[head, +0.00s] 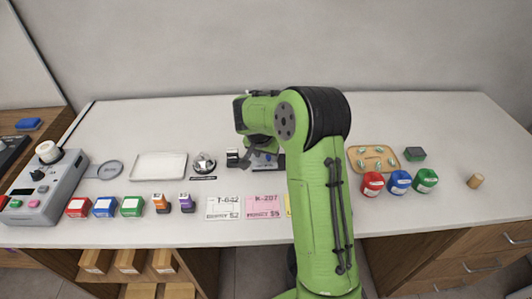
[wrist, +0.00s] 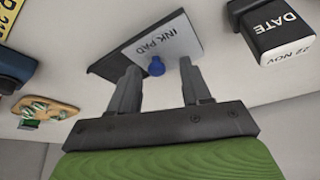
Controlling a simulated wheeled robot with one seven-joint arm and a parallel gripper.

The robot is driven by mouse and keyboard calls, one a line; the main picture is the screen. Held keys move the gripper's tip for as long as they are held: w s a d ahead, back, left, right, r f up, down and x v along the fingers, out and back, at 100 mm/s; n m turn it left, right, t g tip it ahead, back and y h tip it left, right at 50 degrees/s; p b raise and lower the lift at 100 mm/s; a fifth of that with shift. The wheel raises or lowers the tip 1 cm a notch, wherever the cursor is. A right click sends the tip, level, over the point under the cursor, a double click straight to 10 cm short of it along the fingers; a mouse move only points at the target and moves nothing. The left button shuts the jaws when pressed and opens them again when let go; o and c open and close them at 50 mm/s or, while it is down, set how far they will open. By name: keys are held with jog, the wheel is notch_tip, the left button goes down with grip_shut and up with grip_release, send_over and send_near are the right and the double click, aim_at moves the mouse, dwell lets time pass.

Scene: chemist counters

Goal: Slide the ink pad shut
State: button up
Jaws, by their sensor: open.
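The ink pad (wrist: 170,36) has a pale lid marked "INK PAD", and a dark part of it shows beyond the lid on the left in the wrist view. A small blue knob (wrist: 156,67) stands at the lid's near edge. My gripper (wrist: 158,72) is open, with one finger on each side of the knob and a gap on both sides. I cannot tell whether the fingers touch the lid. In the head view the ink pad (head: 264,160) is partly hidden by my arm.
A black date stamp (wrist: 275,28) stands right of the pad in the wrist view; it also shows in the head view (head: 232,157). A wooden tray (head: 372,158) lies right of my arm. The counter behind is clear.

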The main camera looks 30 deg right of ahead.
jog(key=p+v, duration=0.3)
jog(key=v, duration=1.2)
jog(key=shift+a+r, duration=0.25)
jog(key=s+a+r+n+t+p, duration=0.1)
jog(key=s+a+r+n, duration=0.25)
jog(key=s, duration=0.35)
jog(key=s+a+r+n+t, duration=0.1)
jog(key=s+a+r+n, duration=0.2)
jog(key=s, duration=0.4)
jog(key=s+a+n+y, duration=0.3)
jog(key=s+a, duration=0.1)
jog(key=s, duration=0.8)
jog(key=shift+f+t, duration=0.3)
jog(key=shift+f, duration=0.05)
jog(key=shift+s+d, duration=0.1)
